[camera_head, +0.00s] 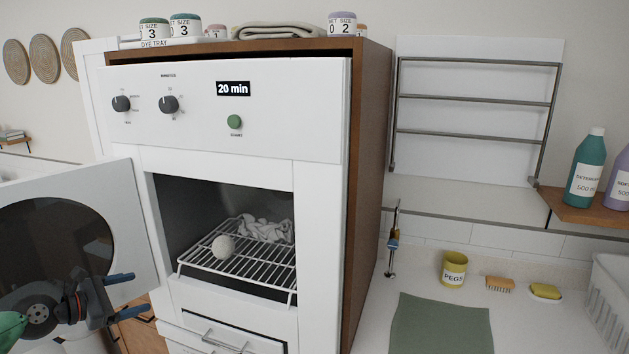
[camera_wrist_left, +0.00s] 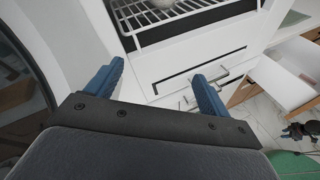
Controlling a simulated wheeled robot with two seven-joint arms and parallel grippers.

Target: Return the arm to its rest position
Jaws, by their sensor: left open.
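My left gripper (camera_head: 126,296) is at the lower left of the head view, in front of the open round-windowed door (camera_head: 140,210) of the white machine. Its two blue fingers are spread apart with nothing between them. In the left wrist view the same open fingers (camera_wrist_left: 158,88) point toward the machine's lower front, below the wire rack (camera_wrist_left: 165,12). My right gripper does not show in the head view. A dark gripper-like part (camera_wrist_left: 300,131) shows at the right edge of the left wrist view, too small to tell its state.
The white machine (camera_head: 220,130) stands open, with a white ball (camera_head: 223,246) and crumpled white cloth (camera_head: 265,229) on its rack. A handled drawer front (camera_head: 225,340) is below. An open drawer (camera_wrist_left: 285,82) shows at right in the wrist view. A counter with a green mat (camera_head: 441,325) lies right.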

